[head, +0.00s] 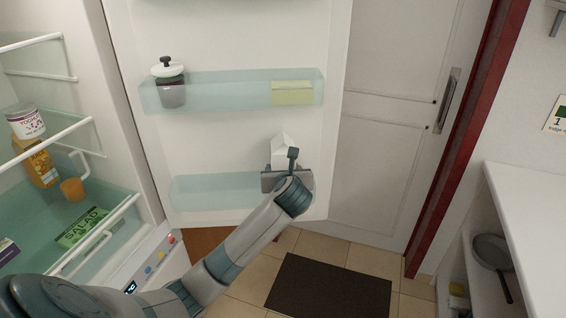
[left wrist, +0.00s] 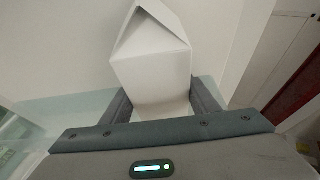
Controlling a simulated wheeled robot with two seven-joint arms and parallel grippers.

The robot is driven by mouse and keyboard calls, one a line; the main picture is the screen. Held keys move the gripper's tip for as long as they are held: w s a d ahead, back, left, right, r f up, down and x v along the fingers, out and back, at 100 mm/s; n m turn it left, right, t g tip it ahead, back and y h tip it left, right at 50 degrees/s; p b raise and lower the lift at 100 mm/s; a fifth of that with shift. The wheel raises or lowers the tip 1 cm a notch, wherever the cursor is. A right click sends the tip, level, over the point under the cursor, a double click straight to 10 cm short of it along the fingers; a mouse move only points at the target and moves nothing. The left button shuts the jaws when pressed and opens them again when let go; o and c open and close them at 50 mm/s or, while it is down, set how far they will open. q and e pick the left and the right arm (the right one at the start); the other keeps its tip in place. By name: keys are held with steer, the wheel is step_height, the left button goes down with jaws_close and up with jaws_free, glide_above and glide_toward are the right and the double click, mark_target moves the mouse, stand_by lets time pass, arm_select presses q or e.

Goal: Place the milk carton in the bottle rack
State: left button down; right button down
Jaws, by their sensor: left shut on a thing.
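The white milk carton (head: 282,150) with a gabled top is upright at the lower door bin of the open fridge. It also shows in the left wrist view (left wrist: 152,62), between the two fingers. The bottle rack, a pale teal see-through bin (head: 215,190), runs along the bottom of the fridge door. My left gripper (head: 286,172) is shut on the carton at the right end of this bin. The carton's base is hidden behind the gripper, so I cannot tell whether it touches the bin floor. My right gripper is not in view.
The upper door bin (head: 225,92) holds a white-lidded jar (head: 170,85) and a pale yellow block (head: 292,93). Fridge shelves at left hold a yogurt tub (head: 27,122), a juice carton (head: 38,165) and a salad pack (head: 88,228). The lower bin's left part is empty.

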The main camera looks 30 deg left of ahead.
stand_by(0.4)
arm_select(q)
steer(key=c, duration=0.7)
jaws_free()
steer(key=shift+f, duration=0.1)
steer(key=b+v, duration=0.1)
steer(key=v, duration=1.1)
